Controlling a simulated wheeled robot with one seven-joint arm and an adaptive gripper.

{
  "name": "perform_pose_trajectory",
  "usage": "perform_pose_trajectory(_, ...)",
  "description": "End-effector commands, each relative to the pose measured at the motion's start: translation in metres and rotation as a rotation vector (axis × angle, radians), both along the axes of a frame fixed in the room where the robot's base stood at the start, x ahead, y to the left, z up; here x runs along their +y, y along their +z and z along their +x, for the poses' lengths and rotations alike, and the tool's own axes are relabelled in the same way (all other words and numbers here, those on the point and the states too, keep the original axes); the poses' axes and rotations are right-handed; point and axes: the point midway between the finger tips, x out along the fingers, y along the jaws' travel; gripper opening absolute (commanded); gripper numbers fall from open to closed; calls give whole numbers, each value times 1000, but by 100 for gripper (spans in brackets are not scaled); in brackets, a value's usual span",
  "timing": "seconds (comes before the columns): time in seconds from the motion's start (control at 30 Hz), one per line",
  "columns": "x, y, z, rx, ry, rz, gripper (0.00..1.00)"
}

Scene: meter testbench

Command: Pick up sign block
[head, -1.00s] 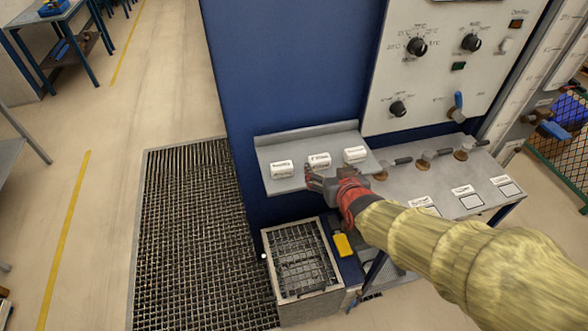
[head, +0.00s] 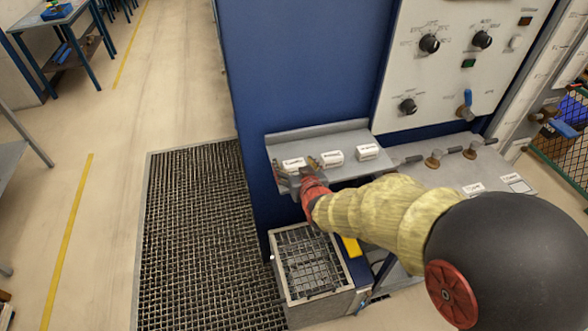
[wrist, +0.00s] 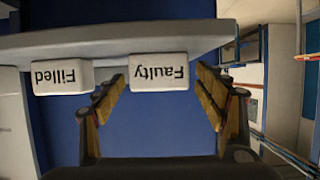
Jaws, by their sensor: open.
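Three white sign blocks stand in a row on a grey shelf (head: 345,136). The left block (head: 293,164) reads "Faulty" and shows upside down in the wrist view (wrist: 158,72). The right block (head: 368,151) has lettering too small to read. My gripper (head: 295,172) is open in front of the left block. In the wrist view its fingers (wrist: 162,88) are spread, with the "Faulty" block between their tips and clear space towards the palm. Contact with the block cannot be told.
A blue panel rises behind the shelf, with a knobbed control board (head: 450,60) at right. Levers (head: 433,160) stand on the counter to the right. A grated metal box (head: 308,262) is below my arm. The "Filled" block sits close beside one finger.

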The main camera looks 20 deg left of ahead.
Motion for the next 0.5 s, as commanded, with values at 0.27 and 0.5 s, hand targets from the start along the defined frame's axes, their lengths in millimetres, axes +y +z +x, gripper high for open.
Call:
perform_pose_trajectory(0.27, 2, -1, 3, 0, 0, 0, 71)
perform_pose_trajectory(0.5, 2, -1, 3, 0, 0, 0, 59)
